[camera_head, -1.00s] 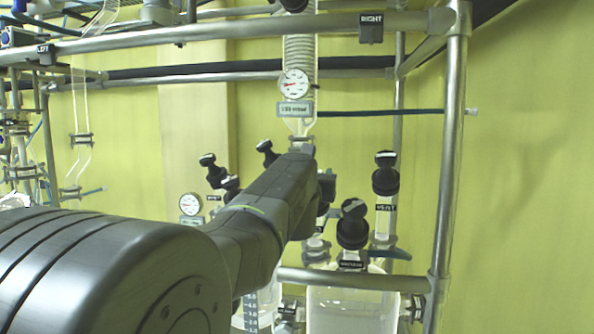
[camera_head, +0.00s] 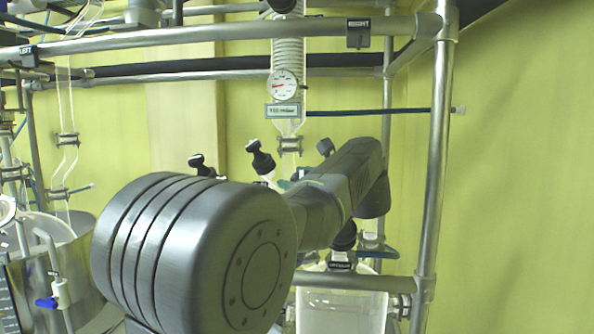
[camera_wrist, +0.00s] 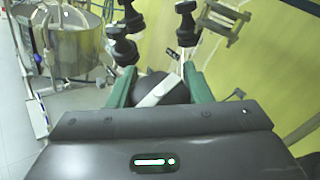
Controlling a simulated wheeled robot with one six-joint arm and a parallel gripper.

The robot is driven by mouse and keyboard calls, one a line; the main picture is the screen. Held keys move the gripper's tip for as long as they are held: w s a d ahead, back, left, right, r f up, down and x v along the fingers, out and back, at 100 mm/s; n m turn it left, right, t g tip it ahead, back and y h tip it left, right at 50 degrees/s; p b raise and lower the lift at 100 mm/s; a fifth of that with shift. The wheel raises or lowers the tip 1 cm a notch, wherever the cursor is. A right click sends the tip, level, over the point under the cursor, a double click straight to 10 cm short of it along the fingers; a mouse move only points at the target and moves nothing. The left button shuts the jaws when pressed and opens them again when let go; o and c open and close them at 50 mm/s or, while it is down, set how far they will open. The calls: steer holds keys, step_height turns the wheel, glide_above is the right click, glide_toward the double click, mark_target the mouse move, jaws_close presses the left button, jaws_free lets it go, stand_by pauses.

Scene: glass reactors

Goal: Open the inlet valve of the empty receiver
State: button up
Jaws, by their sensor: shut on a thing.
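My gripper (camera_wrist: 158,84) shows in the wrist view with its two green fingers on either side of a black valve knob (camera_wrist: 172,90) with a white bar across its top. It is shut on this knob. Another black-capped valve (camera_head: 344,237) with a small dark label stands above a clear glass vessel (camera_head: 340,307) at the lower right. Its label is too small to read, and I cannot tell whether the vessel is empty.
Two more black knobs (camera_wrist: 125,48) (camera_wrist: 186,25) stand just beyond my fingers. A steel pot (camera_wrist: 75,45) is at the left. Metal frame bars (camera_head: 437,170) enclose the glassware, and a dial gauge (camera_head: 283,85) hangs above. The right side is open before a yellow wall.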

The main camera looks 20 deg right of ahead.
steer(key=n+g+y+p, duration=0.1)
steer(key=p, duration=0.1)
steer(key=n+g+y+p, duration=0.1)
steer(key=n, duration=0.1)
steer(key=shift+a+r+y+p, duration=0.15)
steer(key=shift+r+y+p, duration=0.2)
steer(key=shift+y+p, duration=0.05)
steer(key=shift+s+a+f+n+g+y+p, duration=0.1)
steer(key=shift+f+n+g+y+p, duration=0.15)
steer(key=shift+n+g+y+p, duration=0.6)
steer(key=shift+s+a+f+n+g+y+b, duration=0.15)
steer(key=shift+n+g+y+b, duration=0.1)
steer(key=shift+n+g, duration=0.35)
steer(key=shift+w+f+n+g+y+b, duration=0.1)
steer(key=shift+n+g+y+b, duration=0.15)
steer(key=shift+n+g, duration=0.3)
steer(key=n+g, duration=0.2)
steer(key=g, duration=0.1)
steer(key=n+g+y, duration=0.1)
steer(key=shift+s+a+f+n, duration=0.15)
steer(key=shift+s+f+n, duration=0.1)
steer(key=shift+s+n, duration=0.15)
steer(key=shift+g, duration=0.4)
steer(key=o, duration=1)
steer(key=shift+a, duration=0.1)
steer(key=shift+f, duration=0.1)
